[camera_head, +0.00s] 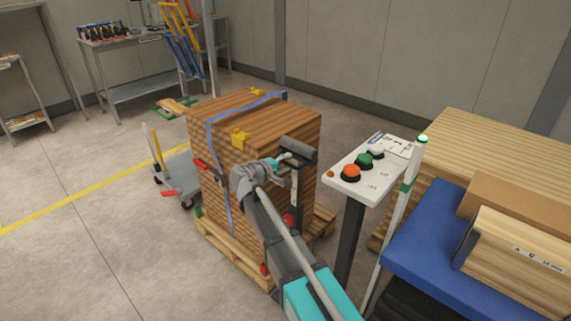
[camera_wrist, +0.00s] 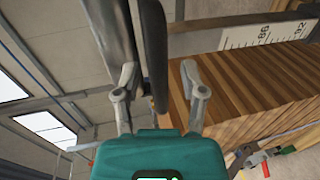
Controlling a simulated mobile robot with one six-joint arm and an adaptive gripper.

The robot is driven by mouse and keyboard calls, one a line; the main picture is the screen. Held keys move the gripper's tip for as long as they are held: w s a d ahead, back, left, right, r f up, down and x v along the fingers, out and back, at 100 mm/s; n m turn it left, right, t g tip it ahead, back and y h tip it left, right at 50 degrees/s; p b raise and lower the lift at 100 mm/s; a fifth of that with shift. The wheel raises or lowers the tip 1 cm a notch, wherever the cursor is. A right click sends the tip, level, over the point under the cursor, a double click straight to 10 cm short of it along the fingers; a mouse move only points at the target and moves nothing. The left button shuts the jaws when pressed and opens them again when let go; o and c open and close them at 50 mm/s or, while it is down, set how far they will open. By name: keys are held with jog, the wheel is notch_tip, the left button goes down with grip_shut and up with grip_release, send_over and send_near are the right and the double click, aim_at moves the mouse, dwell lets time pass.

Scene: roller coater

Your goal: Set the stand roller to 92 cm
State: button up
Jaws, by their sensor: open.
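The stand roller (camera_head: 300,150) is a dark horizontal cylinder on an upright post in front of the strapped wood stack. Small red parts show lower on the stand (camera_head: 289,220). My gripper (camera_head: 278,163) is open, right beside the roller's left end. In the wrist view my gripper (camera_wrist: 160,90) has its fingers spread, with a dark, elongated part (camera_wrist: 153,60), seemingly the roller, between them. I cannot tell whether they touch. A white scale (camera_wrist: 270,34) at upper right carries black marks and numbers, seemingly 86 and 92. The stand's pointer is not clear, so its height cannot be read.
The wood stack (camera_head: 225,125) stands on a pallet (camera_head: 235,258) behind my arm. Open floor (camera_head: 70,260) lies to the left.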

grip_shut()
jog(key=shift+f, duration=0.15)
jog(key=shift+f+b, duration=0.7)
jog(key=shift+b, duration=0.15)
grip_release()
